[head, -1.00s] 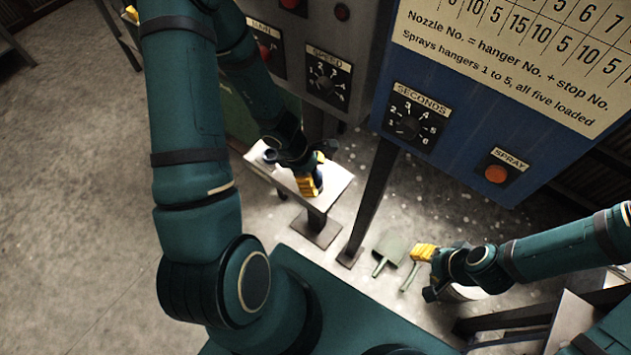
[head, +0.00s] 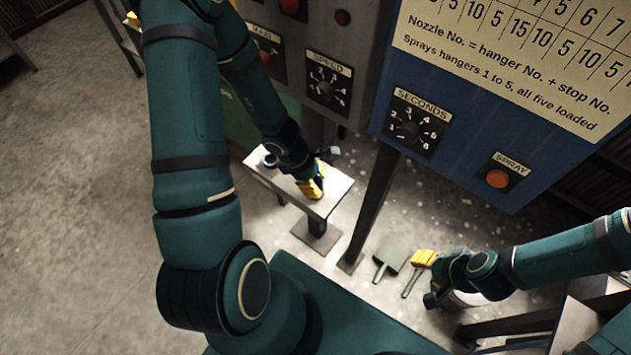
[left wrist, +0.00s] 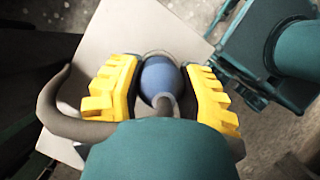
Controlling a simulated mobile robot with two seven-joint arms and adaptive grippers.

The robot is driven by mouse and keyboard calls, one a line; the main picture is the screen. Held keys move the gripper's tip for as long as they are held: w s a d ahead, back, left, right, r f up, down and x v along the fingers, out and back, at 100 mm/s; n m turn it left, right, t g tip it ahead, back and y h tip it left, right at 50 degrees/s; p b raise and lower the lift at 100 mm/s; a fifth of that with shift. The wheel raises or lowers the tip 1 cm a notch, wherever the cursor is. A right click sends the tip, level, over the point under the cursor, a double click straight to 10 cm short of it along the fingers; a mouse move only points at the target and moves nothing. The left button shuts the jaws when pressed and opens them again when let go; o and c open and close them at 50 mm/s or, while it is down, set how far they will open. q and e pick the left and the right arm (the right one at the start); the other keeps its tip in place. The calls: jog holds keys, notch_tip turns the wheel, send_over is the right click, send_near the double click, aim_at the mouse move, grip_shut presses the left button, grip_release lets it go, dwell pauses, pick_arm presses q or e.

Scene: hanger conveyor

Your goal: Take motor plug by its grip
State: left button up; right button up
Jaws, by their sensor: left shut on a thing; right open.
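The motor plug (left wrist: 158,76) shows in the left wrist view as a rounded blue body with a dark stem toward the camera. My left gripper (left wrist: 160,88) has its yellow fingers on both sides of it and is shut on it. In the head view my left gripper (head: 313,186) is low over a small pale table (head: 333,188), and its fingers mostly hide the plug. A dark curved piece lies left of the fingers in the wrist view; I cannot tell whether it is a cable. My right gripper (head: 428,277) is open at the lower right, above the floor.
A small dark round thing (head: 270,160) sits on the table's left part. A grey panel (head: 352,50) and a blue cabinet (head: 460,150) with dials stand behind. Open floor is at left.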

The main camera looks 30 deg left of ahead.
pick_arm(q)
jog(key=shift+r+p, duration=0.35)
jog(key=shift+r, duration=0.1)
notch_tip(320, 180, up, 3)
jog(key=shift+r+p, duration=0.1)
jog(key=shift+p, duration=1)
jog(key=s+a, duration=0.2)
jog(key=a, duration=0.3)
jog(key=s+a, duration=0.2)
jog(key=a, duration=0.4)
jog(key=s+a+p, duration=0.1)
jog(key=s+a, duration=0.2)
jog(key=a, duration=0.2)
jog(key=shift+a+f, duration=0.3)
jog(key=shift+r, duration=0.1)
jog(key=shift+r+p, duration=0.3)
jog(key=shift+p, duration=0.1)
jog(key=shift+d, duration=0.1)
